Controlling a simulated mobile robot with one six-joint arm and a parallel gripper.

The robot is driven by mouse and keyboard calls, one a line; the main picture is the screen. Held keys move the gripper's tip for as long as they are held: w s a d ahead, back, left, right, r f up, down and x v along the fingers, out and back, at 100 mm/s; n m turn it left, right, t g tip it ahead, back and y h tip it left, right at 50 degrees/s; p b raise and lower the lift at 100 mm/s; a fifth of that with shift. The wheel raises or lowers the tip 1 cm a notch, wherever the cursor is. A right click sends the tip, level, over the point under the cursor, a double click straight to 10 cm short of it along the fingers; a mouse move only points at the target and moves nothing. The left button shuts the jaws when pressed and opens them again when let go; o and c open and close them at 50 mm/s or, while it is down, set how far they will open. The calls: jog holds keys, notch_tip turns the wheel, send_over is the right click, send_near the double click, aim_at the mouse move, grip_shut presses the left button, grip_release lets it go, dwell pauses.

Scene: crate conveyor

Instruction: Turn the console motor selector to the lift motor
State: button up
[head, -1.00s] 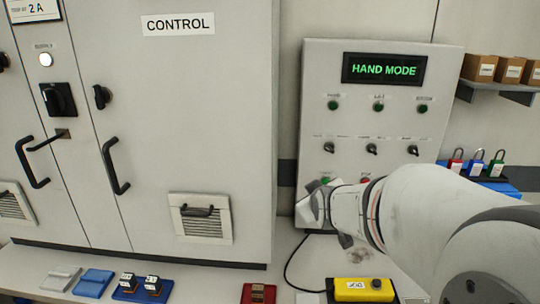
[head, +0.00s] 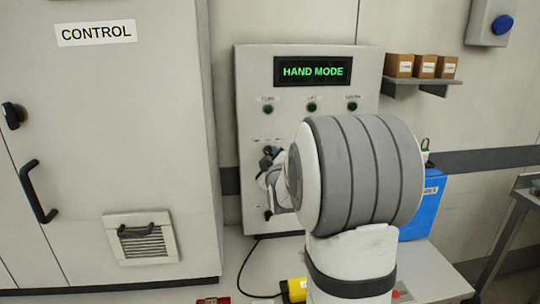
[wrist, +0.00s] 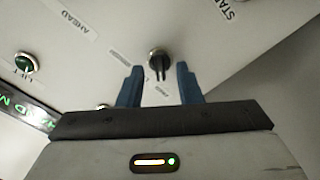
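The grey console (head: 252,90) stands in the middle of the head view, with HAND MODE lit in green on its display (head: 312,71). In the wrist view a black selector knob (wrist: 159,65) sits on the panel, its handle between the fingertips of my gripper (wrist: 159,72). The two blue fingers are open and apart, one on each side of the handle, with gaps visible. In the head view my gripper (head: 268,160) is at the left part of the panel's selector row. My arm hides the other selectors. The knob's small position labels are too blurred to read.
Three green lamps (head: 312,107) sit under the display. The lamp labelled LIFT (wrist: 25,63) shows in the wrist view. A grey CONTROL cabinet (head: 120,110) stands left. A shelf with boxes (head: 424,66) and a blue case (head: 424,205) are at the right.

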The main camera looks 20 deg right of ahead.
jog(key=shift+w+d, duration=0.15)
jog(key=shift+w, duration=0.45)
grip_shut()
